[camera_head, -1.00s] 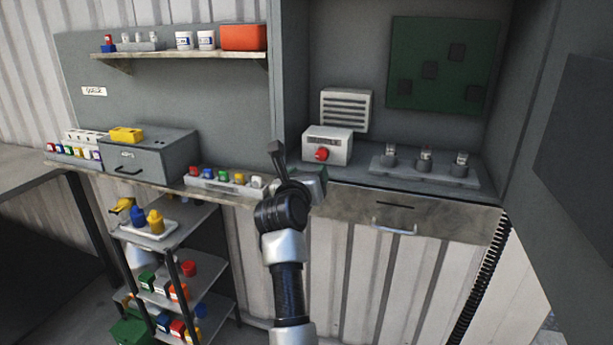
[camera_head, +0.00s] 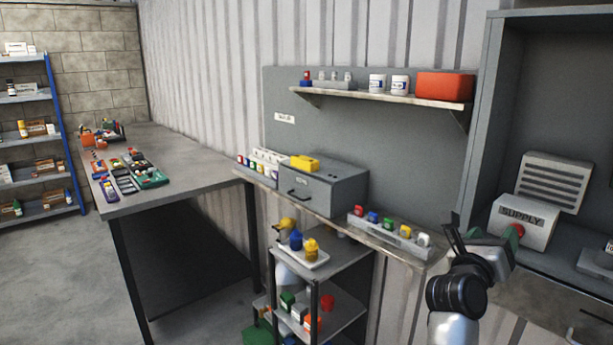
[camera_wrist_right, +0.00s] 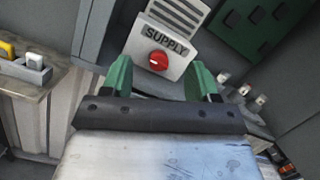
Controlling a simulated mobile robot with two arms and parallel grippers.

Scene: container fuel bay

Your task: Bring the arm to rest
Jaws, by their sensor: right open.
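My right arm comes in at the lower right of the head view. Its gripper (camera_head: 480,243) is raised in front of the cabinet, right of the narrow shelf's end. In the right wrist view the gripper (camera_wrist_right: 161,82) shows two green fingers spread apart with nothing between them. Beyond them is the white SUPPLY box (camera_wrist_right: 163,45) with a red knob (camera_wrist_right: 158,60). The SUPPLY box also shows in the head view (camera_head: 522,222), just right of the gripper; whether they touch is unclear there. My left gripper is not in view.
A narrow shelf holds a grey box (camera_head: 322,188) and a tray of coloured items (camera_head: 388,232). A small cart (camera_head: 345,262) stands below. A long table (camera_head: 185,190) with trays is at the left. A blue rack (camera_head: 58,140) stands further back. The floor at lower left is clear.

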